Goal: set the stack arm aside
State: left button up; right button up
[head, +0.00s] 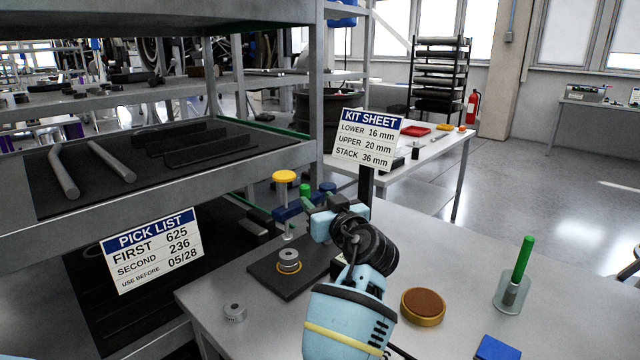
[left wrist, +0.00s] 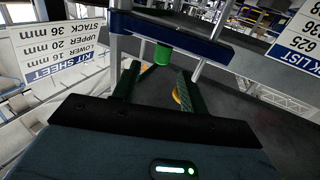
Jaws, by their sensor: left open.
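The stack arm is a dark blue bar (head: 287,213) on a stand with a yellow knob (head: 285,177) and a green knob (head: 305,190). In the left wrist view the blue bar (left wrist: 185,35) crosses the top and the green knob (left wrist: 163,54) sticks out of it. My left gripper (head: 313,203) is open beside the green knob. In the left wrist view its fingers (left wrist: 157,75) point at the bar, with the green knob between the tips; contact cannot be told. A metal spacer stack (head: 289,258) stands on the black base below. My right gripper is out of view.
The kit sheet sign (head: 367,138) stands behind my gripper. A shelf rack (head: 200,185) borders the left.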

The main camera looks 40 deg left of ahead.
aim_at(307, 191)
pick_arm(q)
jog(key=p+x, duration=0.1)
jog(key=x, duration=0.6)
jog(key=shift+a, duration=0.35)
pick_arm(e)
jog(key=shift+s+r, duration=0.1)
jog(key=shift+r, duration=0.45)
pick_arm(q)
grip_shut()
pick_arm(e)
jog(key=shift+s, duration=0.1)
